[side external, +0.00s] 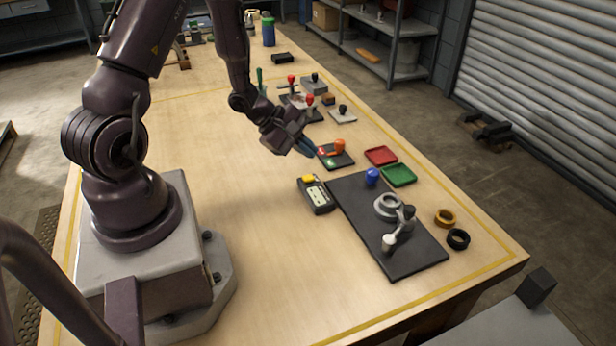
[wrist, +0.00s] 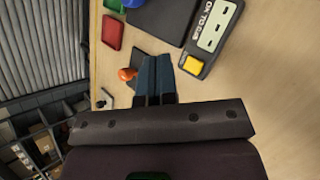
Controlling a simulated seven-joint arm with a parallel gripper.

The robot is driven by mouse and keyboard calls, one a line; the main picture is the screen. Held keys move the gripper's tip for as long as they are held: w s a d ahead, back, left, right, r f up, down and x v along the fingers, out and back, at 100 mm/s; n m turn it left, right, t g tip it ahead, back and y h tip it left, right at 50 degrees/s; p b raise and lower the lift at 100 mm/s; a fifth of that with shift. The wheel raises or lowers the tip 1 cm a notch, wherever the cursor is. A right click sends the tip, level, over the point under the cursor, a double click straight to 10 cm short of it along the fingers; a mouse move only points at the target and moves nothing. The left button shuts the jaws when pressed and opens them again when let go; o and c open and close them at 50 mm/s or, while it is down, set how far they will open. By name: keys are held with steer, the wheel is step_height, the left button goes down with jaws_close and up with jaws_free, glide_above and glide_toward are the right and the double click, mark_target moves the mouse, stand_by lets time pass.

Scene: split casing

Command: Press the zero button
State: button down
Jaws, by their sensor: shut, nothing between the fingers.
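A dark hand-held device (side external: 318,197) with a pale label face lies on the table, left of the black mat. A yellow button (side external: 308,179) sits at its end nearest my gripper. In the wrist view the device (wrist: 226,15) is at upper right, its yellow button (wrist: 194,65) right of my fingers. I cannot read a zero marking on the button. My gripper (side external: 316,153) has blue fingers, shut and empty, close to a small black plate with an orange knob (side external: 338,145), apart from the button. The fingers (wrist: 157,62) also show in the wrist view, partly hiding that plate.
The black mat (side external: 350,212) holds a blue knob (side external: 372,176) and a grey ring fixture with a lever (side external: 390,206). Red (side external: 381,156) and green (side external: 399,175) trays lie beyond. Several knobbed parts stand farther back.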

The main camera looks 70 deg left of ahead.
mark_target(307, 179)
steer(key=shift+f, duration=2.1)
stand_by(0.4)
steer(key=shift+f, duration=0.4)
steer(key=shift+f, duration=0.45)
stand_by(0.6)
steer(key=shift+r, duration=0.9)
steer(key=shift+r, duration=2.5)
